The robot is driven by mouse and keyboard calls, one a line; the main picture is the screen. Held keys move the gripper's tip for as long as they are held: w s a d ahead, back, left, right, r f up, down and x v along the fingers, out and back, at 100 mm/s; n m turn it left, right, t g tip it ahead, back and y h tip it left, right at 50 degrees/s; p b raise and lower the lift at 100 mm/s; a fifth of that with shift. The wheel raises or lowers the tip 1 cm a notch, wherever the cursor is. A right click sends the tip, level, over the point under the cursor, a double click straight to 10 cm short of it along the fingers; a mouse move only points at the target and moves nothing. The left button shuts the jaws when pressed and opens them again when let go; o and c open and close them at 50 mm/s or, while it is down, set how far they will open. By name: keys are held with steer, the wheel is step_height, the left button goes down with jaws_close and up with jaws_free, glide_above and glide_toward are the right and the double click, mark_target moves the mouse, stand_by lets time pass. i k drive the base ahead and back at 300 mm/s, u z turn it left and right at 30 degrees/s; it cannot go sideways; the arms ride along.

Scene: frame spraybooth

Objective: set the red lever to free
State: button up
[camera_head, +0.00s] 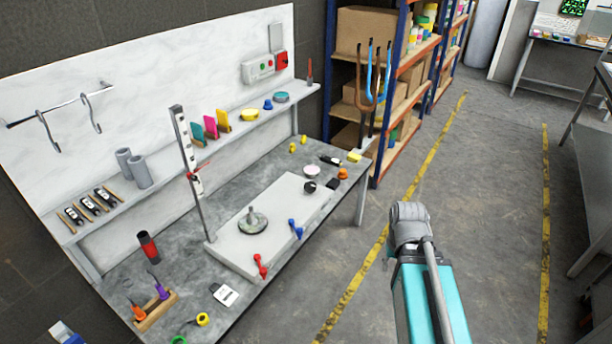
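The red lever (260,266) is a small red piece at the front edge of a pale, low slab (284,205) on the workbench. It is too small to tell its setting, and I can read no marking for free. A similar blue lever (295,229) sits further right along the same edge. A round grey disc with a knob (252,221) is on the slab. An upright scale post (187,150) with a small red pointer stands at its left end. My arm is at the lower right, apart from the bench; my gripper does not show.
The workbench (110,268) also holds a red-and-black cylinder (148,246), a wooden tool holder (155,311), a white card (224,294) and small parts. A back shelf (180,150) carries more items. Storage racks (386,150) stand behind. The floor (480,200) right of the bench is clear.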

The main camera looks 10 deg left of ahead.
mark_target(263, 270)
steer(key=k, duration=1.35)
steer(key=z, duration=0.35)
steer(key=i, duration=1.9)
steer(key=u, duration=0.8)
